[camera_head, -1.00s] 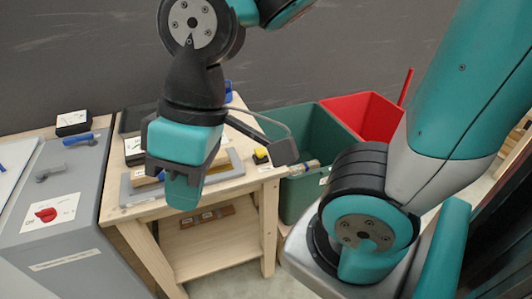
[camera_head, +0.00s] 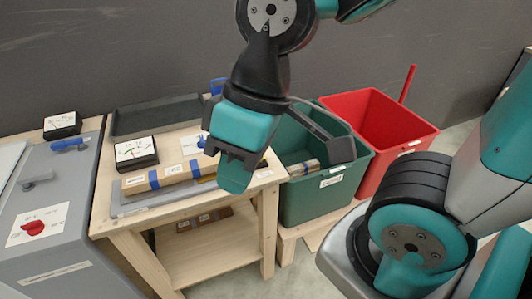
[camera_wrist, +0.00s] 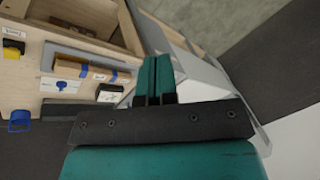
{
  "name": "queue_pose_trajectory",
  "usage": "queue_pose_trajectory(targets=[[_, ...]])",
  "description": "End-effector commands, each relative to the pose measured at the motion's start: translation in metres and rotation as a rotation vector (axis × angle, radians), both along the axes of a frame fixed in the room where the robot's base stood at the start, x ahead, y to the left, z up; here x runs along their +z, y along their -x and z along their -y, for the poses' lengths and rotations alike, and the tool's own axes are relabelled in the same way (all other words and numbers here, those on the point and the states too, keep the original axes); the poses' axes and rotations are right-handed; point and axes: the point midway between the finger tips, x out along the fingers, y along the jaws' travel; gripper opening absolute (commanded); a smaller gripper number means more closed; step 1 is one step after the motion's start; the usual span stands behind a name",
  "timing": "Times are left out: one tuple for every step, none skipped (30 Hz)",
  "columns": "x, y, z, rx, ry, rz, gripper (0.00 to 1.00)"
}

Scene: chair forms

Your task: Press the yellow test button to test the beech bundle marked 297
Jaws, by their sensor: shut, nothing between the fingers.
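A wood-coloured bundle (camera_head: 175,178) with blue bands lies on a grey plate on the wooden table. It also shows in the wrist view (camera_wrist: 96,74); I cannot read its number. The yellow button (camera_wrist: 13,48) on a black base shows at the left edge of the wrist view, apart from my fingers. In the head view my gripper largely hides it. My gripper (camera_head: 234,178) points down over the table's right part, beyond the bundle's right end. Its teal fingers (camera_wrist: 155,82) are shut and empty.
A black-framed dial meter (camera_head: 136,152) stands behind the bundle, with an empty dark tray (camera_head: 155,116) further back. A green bin (camera_head: 318,205) holding bundles and a red bin (camera_head: 395,135) stand right. A grey cabinet (camera_head: 60,225) with a red knob is left.

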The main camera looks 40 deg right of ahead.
Motion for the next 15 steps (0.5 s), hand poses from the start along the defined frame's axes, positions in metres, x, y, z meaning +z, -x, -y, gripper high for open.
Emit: queue_pose_trajectory(targets=[[0.0,0.0,0.0,0.0,0.0,0.0,0.0],[0.0,-0.001,0.0,-0.002,-0.001,0.0,0.0],[-0.001,-0.004,0.0,-0.009,-0.004,0.001,0.0],[-0.002,-0.008,0.0,-0.019,-0.009,0.003,0.0],[-0.003,-0.014,0.001,-0.034,-0.015,0.003,0.0],[-0.006,-0.024,0.001,-0.061,-0.027,0.007,0.0],[-0.009,-0.034,0.001,-0.087,-0.04,0.01,0.0],[-0.012,-0.047,0.003,-0.119,-0.054,0.015,0.0],[-0.017,-0.066,0.007,-0.17,-0.077,0.025,0.0],[-0.023,-0.083,0.011,-0.213,-0.095,0.033,0.0],[-0.029,-0.1,0.017,-0.26,-0.115,0.044,0.0],[-0.038,-0.124,0.028,-0.328,-0.141,0.062,0.0],[-0.045,-0.142,0.038,-0.38,-0.16,0.076,0.0],[-0.052,-0.159,0.049,-0.431,-0.18,0.093,0.0],[-0.063,-0.18,0.065,-0.5,-0.203,0.115,0.0]])
